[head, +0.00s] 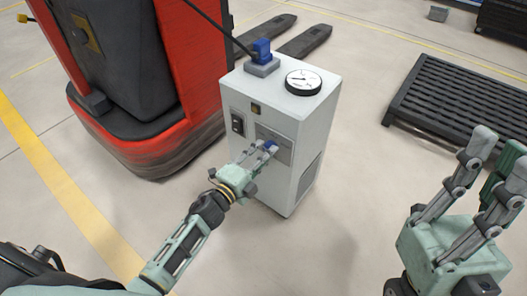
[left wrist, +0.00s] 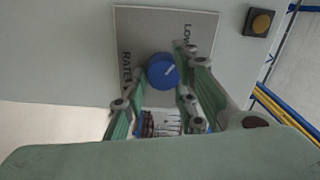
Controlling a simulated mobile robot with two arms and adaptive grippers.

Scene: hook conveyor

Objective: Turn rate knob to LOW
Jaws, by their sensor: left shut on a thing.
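The blue rate knob (left wrist: 163,71) sits on a grey panel (left wrist: 133,30) marked RATE and LOW on the front of a white cabinet (head: 303,130). A pale pointer line on the knob slants toward the upper right in the left wrist view, roughly toward the LOW side. My left gripper (head: 267,149) is shut on the knob, with fingers on both sides of it; the fingers partly cover the panel markings. The knob also shows in the head view (head: 271,144). My right gripper (head: 493,150) is open and empty, away from the cabinet at the right.
A round gauge (head: 303,82) and a blue fitting with a cable (head: 262,52) are on the cabinet top. A switch (head: 238,124) is on its front. A red forklift (head: 150,95) stands close at the left. A black pallet (head: 455,105) lies at the right.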

